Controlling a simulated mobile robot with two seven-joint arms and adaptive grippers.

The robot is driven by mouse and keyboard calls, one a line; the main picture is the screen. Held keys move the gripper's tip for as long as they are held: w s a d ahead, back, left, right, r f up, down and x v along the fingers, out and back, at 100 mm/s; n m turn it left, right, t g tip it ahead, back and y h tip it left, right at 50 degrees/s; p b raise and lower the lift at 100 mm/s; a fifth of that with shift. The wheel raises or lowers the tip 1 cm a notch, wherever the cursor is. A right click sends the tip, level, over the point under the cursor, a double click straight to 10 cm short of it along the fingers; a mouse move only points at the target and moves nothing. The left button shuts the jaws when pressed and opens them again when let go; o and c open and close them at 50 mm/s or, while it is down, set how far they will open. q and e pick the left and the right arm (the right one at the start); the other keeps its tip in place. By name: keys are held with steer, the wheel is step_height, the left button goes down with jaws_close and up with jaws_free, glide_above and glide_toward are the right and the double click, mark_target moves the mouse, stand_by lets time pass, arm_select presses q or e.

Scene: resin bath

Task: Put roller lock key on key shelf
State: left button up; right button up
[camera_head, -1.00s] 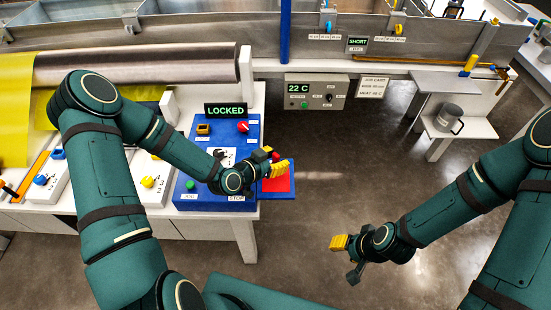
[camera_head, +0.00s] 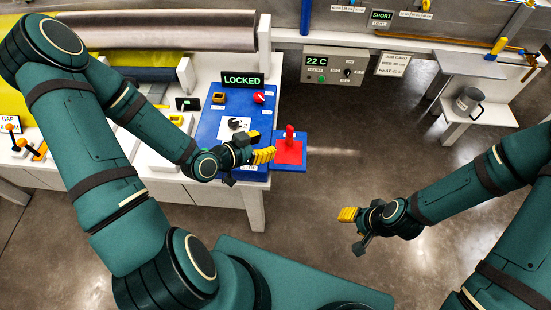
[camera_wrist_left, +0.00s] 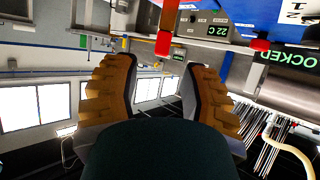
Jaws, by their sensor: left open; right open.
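The red roller lock key (camera_head: 289,133) stands upright on the red pad of the blue key shelf (camera_head: 302,163), at the right side of the blue control panel (camera_head: 210,130). My left gripper (camera_head: 258,152) is open and empty, just left of the key and apart from it in the head view. In the left wrist view the two yellow fingers (camera_wrist_left: 160,90) are spread with nothing between them, and a red piece that looks like the key (camera_wrist_left: 163,43) shows beyond them. My right gripper (camera_head: 357,227) is open and empty over the floor at the right.
A LOCKED display (camera_head: 243,79) stands behind the panel, which carries a red knob (camera_head: 259,97) and a yellow-topped switch (camera_head: 219,97). A grey control box (camera_head: 335,67) reads 22 C. A grey mug (camera_head: 467,101) sits on a white stand. The floor between is clear.

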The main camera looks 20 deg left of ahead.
arm_select(q)
steer(key=d+f+n+g, duration=0.1)
steer(key=d+f, duration=0.1)
steer(key=s+d+f+n+g, duration=0.1)
steer(key=d+f+g, duration=0.1)
steer(key=s+d+f+n+g, duration=0.1)
steer(key=d+f, duration=0.1)
steer(key=shift+s+g+y, duration=0.2)
steer(key=shift+g+y, duration=0.1)
steer(key=s+d+f+n+g+y, duration=0.2)
steer(key=s+d+f+n+g, duration=0.2)
steer(key=s, duration=0.2)
steer(key=shift+f+g, duration=0.2)
steer(key=shift+g, duration=0.2)
stand_by(0.4)
